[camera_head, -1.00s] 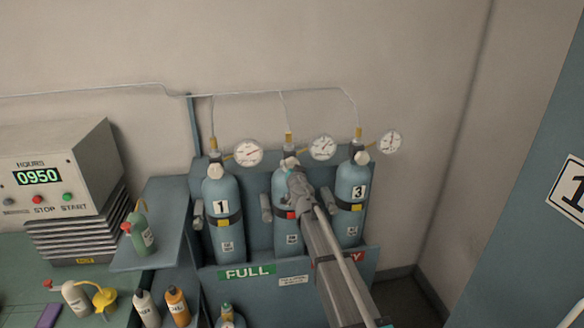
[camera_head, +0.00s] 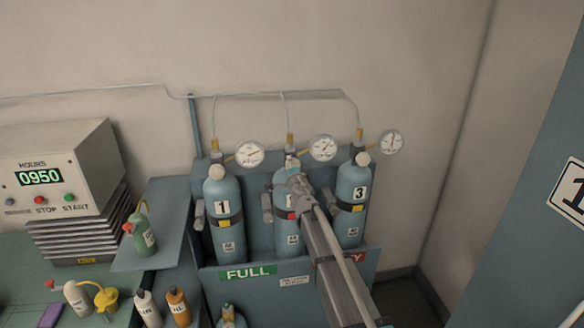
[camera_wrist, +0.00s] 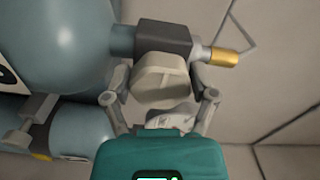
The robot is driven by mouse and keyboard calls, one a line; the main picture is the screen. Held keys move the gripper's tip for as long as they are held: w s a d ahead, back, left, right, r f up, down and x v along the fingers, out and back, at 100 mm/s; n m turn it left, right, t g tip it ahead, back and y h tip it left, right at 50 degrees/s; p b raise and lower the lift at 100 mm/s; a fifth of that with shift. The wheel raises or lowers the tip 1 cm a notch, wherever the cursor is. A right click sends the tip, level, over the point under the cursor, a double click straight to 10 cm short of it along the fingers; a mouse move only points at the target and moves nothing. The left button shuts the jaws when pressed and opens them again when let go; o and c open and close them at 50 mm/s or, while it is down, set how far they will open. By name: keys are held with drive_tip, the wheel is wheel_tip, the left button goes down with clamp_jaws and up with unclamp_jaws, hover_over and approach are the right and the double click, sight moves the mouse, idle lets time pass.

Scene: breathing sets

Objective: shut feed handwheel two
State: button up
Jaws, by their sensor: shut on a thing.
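The middle gas cylinder (camera_head: 283,230) is blue and stands in the rack between cylinders 1 and 3. Its number is hidden behind my arm. In the wrist view, its cream handwheel (camera_wrist: 160,78) is on a dark valve block (camera_wrist: 163,40) with a brass fitting (camera_wrist: 225,57). My gripper (camera_wrist: 162,94) is shut on this handwheel, one finger on each side. In the head view, my gripper (camera_head: 293,172) reaches the middle cylinder's valve from the front, and the handwheel is mostly covered. How far the wheel is turned cannot be told.
Cylinder 1 (camera_head: 222,230) and cylinder 3 (camera_head: 351,215) stand close on either side. A round gauge (camera_head: 323,148) is just right of the middle valve, with another (camera_head: 249,153) to the left. Thin pipes run above. A bench with bottles is at the left.

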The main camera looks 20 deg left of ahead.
drive_tip(key=shift+m, duration=1.6)
drive_tip(key=o, duration=1)
drive_tip(key=v, duration=1.2)
